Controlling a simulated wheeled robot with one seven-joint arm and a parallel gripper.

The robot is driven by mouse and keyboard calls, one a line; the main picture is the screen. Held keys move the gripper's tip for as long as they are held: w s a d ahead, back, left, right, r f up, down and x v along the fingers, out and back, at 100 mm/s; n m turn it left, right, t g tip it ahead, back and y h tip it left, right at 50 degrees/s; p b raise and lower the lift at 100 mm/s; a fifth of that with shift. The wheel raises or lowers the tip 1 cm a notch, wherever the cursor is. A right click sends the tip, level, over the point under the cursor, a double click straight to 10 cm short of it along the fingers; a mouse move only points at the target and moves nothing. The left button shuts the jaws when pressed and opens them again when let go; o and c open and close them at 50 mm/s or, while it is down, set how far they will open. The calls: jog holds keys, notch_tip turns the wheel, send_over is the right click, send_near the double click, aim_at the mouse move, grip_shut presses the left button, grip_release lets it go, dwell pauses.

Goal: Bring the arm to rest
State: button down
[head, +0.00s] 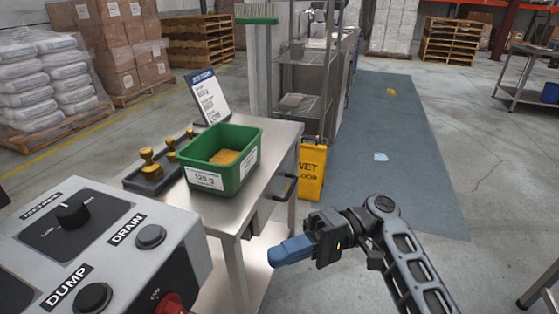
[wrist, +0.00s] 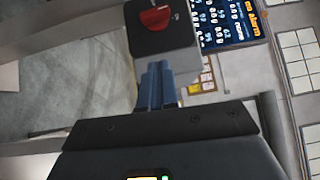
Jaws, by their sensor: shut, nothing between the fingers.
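My gripper (head: 276,257) has blue fingers that are closed together with nothing between them. In the head view it is at the lower middle, in front of the steel table and to the right of the grey control box. My arm reaches in from the lower right. In the wrist view the blue fingers (wrist: 158,75) point toward a dark panel with a red knob (wrist: 154,17). The fingers look apart from the knob, though the gap is hard to judge.
The grey control box (head: 190,252) with knob and buttons is at left. A steel table (head: 262,190) carries a green bin (head: 223,172), brass weights (head: 151,167) and a sign (head: 207,97). The blue-grey floor strip (head: 405,150) is mostly open.

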jog(key=s+a+f+m+t+h, duration=0.1)
jog(key=s+a+f+m+t, duration=0.1)
jog(key=s+f+m+t, duration=0.45)
jog(key=s+a+f+m+t+h, duration=0.1)
jog(key=a+f+t, duration=0.25)
jog(key=f, duration=0.55)
jog(key=s+d+f+m+t+h, duration=0.3)
jog(key=s+d+f+t+h, duration=0.4)
jog(key=s, duration=0.3)
jog(key=s+d+r+t+h, duration=0.1)
jog(key=s+d+r+h, duration=0.2)
jog(key=s+d, duration=0.5)
jog(key=s+d+r+n+t+h, duration=0.2)
jog(key=s+d+r, duration=0.3)
jog(key=r, duration=0.4)
jog(key=s+d+r+n+t+h, duration=0.2)
jog(key=s+d+r+n, duration=0.2)
jog(key=r, duration=0.6)
jog(key=shift+s+d+t+h+p, duration=0.3)
jog(key=shift+s+d, duration=0.1)
jog(key=shift+d, duration=0.4)
